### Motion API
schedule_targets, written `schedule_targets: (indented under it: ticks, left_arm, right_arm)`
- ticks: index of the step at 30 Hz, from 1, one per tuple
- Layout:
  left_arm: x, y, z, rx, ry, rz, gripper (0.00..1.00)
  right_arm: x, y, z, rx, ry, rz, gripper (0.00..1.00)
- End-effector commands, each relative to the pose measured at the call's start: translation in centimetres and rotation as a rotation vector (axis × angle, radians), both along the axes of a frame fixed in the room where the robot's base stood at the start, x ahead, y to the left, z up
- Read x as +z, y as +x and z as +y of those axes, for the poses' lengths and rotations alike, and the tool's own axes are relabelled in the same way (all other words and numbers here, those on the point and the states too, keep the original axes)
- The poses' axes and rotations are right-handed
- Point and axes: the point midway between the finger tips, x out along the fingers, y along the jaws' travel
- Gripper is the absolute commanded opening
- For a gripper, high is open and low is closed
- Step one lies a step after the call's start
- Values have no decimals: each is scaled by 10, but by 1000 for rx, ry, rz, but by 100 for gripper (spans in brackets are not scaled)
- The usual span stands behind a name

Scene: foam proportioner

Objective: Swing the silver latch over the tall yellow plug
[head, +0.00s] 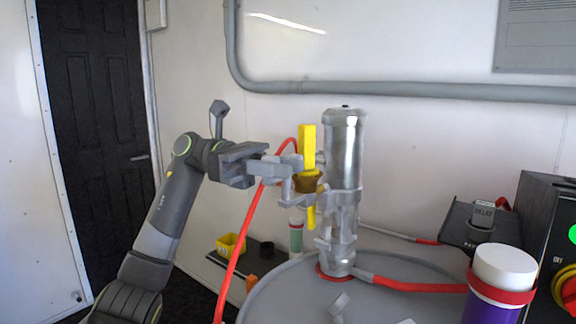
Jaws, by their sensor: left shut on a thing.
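The tall yellow plug (307,146) stands upright at the left side of the silver cylinder (344,150), above a brass-coloured fitting (308,181). A second yellow piece (311,217) shows below the fitting. My left gripper (290,164) reaches in from the left beside the plug. It is shut on what looks like the silver latch (288,190), a small grey bracket left of the fitting. Grey on grey makes the exact grip and the latch's pivot hard to see. My right gripper is not in view.
A red hose (236,255) loops up behind my left gripper. Another red hose (405,286) leaves the cylinder's base across the grey drum top (275,298). A purple bottle with white cap (503,268) and a black control box (550,220) stand at right.

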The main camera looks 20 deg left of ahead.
Motion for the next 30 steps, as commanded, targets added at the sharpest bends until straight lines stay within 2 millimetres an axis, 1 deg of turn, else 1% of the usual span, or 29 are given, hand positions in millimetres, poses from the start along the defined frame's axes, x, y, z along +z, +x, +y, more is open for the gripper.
schedule_targets:
  ticks: [3, 10, 26, 27, 30]
  left_arm:
    - [1, 0, 3, -62, -1, 1, 0]
    - [1, 0, 7, -135, 1, -1, 0]
    - [-1, 0, 8, -156, 2, 0, 0]
    - [-1, 0, 8, -156, 2, 0, 26]
    - [-1, 0, 8, -156, 3, 1, 39]
  right_arm:
    - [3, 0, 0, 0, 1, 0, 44]
    - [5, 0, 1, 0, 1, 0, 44]
    - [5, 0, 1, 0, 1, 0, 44]
    - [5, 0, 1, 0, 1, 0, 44]
    - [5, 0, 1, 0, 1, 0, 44]
